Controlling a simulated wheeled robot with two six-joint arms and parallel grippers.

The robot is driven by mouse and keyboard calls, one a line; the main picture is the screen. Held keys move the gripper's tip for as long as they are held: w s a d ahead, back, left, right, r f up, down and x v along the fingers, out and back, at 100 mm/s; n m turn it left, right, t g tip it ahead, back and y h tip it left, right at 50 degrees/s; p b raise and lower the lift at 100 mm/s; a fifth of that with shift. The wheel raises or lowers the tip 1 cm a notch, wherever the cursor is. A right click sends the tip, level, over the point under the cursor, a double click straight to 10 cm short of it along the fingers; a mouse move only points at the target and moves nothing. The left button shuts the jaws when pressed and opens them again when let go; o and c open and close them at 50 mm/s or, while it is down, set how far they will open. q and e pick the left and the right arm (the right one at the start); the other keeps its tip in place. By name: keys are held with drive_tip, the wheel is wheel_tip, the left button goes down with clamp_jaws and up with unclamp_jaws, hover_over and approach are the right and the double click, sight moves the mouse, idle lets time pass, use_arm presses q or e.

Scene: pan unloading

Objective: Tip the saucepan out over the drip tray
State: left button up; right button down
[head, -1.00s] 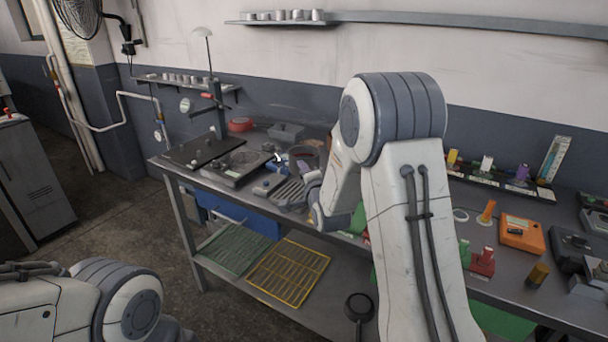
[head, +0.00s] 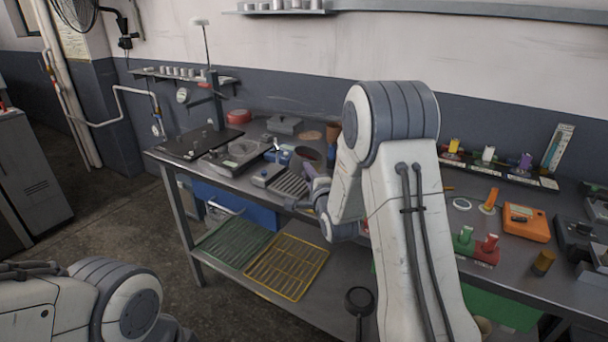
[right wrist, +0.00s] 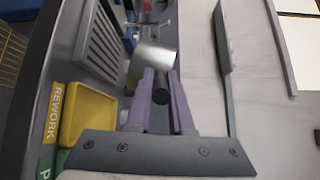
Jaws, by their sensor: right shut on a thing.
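The saucepan (head: 308,154) is a small metal pan with a dark reddish inside, above the back part of the bench in the head view. Its silvery side (right wrist: 153,58) shows beyond the fingers in the right wrist view. My right gripper (right wrist: 160,80) is shut on its dark handle (right wrist: 161,97). The slotted grey drip tray (head: 287,187) lies on the bench, in front of and left of the pan in the head view. It also shows at upper left in the right wrist view (right wrist: 98,47). I cannot tell the pan's exact tilt. My left gripper is out of view.
A burner-like unit (head: 235,156) and a black plate (head: 193,146) stand left of the tray. A yellow REWORK bin (right wrist: 88,118) is near the gripper. Wire racks (head: 287,267) lie on the lower shelf. An orange device (head: 525,223) stands at right.

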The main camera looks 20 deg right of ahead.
drive_tip(key=shift+s+d+f+m, duration=0.15)
drive_tip(key=shift+d+m, duration=0.2)
drive_tip(key=shift+m, duration=0.25)
drive_tip(key=m+b, duration=0.1)
drive_tip(key=d+m+t+b, duration=0.1)
drive_tip(key=b, duration=0.1)
drive_tip(key=m+b, duration=0.1)
drive_tip(key=m, duration=0.1)
drive_tip(key=shift+s+d+h, duration=0.15)
drive_tip(key=shift+s+h, duration=0.1)
drive_tip(key=shift+h, duration=0.05)
drive_tip(key=shift+s+d+f+m+t+b, duration=0.1)
drive_tip(key=shift+d+m+t+b, duration=0.15)
drive_tip(key=shift+m+b, duration=0.6)
drive_tip(key=shift+s+d+f+m+t+b, duration=0.1)
drive_tip(key=shift+m+t+b, duration=0.25)
drive_tip(key=shift+m+b, duration=0.5)
drive_tip(key=shift+d+m+h+b, duration=0.1)
drive_tip(key=shift+m+h+b, duration=0.25)
drive_tip(key=shift+m, duration=0.35)
drive_tip(key=shift+r, duration=0.15)
